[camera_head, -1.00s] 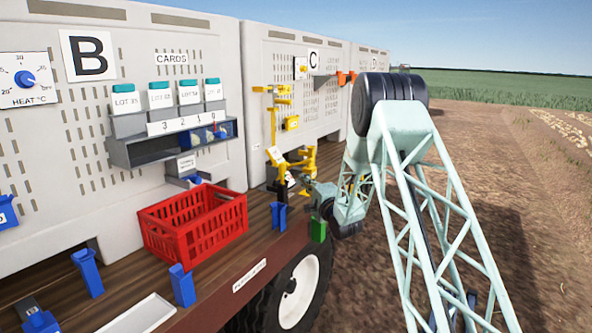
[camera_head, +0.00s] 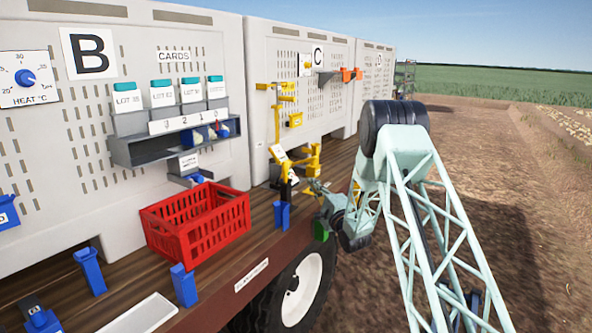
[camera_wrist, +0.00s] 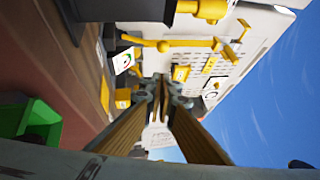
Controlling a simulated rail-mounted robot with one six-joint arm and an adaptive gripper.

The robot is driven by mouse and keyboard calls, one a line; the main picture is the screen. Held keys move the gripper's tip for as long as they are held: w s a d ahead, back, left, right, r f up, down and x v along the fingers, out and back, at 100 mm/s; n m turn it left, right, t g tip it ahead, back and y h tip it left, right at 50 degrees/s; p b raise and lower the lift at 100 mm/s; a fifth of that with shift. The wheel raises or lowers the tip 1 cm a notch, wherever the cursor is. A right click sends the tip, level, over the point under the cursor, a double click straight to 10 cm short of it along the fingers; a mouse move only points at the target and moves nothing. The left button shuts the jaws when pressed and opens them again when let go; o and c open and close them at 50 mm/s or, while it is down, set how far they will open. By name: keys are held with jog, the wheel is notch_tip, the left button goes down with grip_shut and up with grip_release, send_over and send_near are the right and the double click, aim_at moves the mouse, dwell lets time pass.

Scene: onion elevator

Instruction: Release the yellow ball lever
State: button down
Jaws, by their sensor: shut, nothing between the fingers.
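The yellow lever assembly (camera_head: 308,162) stands on the deck by box C in the head view, with yellow arms and a dark post. In the wrist view a long yellow bar with a round ball (camera_wrist: 163,46) on it runs across, above my fingertips in the picture. My gripper (camera_wrist: 164,88) is shut and empty, its fingertips apart from the ball in the picture. In the head view my gripper (camera_head: 316,187) is small, just right of and below the yellow assembly. Whether it touches any yellow part there is too small to tell.
A green holder (camera_head: 320,229) sits at the deck edge, close to my wrist; it also shows in the wrist view (camera_wrist: 40,122). A red crate (camera_head: 197,222) and a blue holder (camera_head: 281,214) stand left. Yellow brackets (camera_head: 279,98) are on box C. Open ground lies right.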

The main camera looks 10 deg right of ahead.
jog(key=shift+w, duration=0.1)
jog(key=a+x, duration=0.2)
jog(key=x, duration=1)
jog(key=shift+a+r+b, duration=0.35)
jog(key=shift+a+b, duration=0.05)
jog(key=shift+a, duration=0.1)
jog(key=shift+a, duration=0.1)
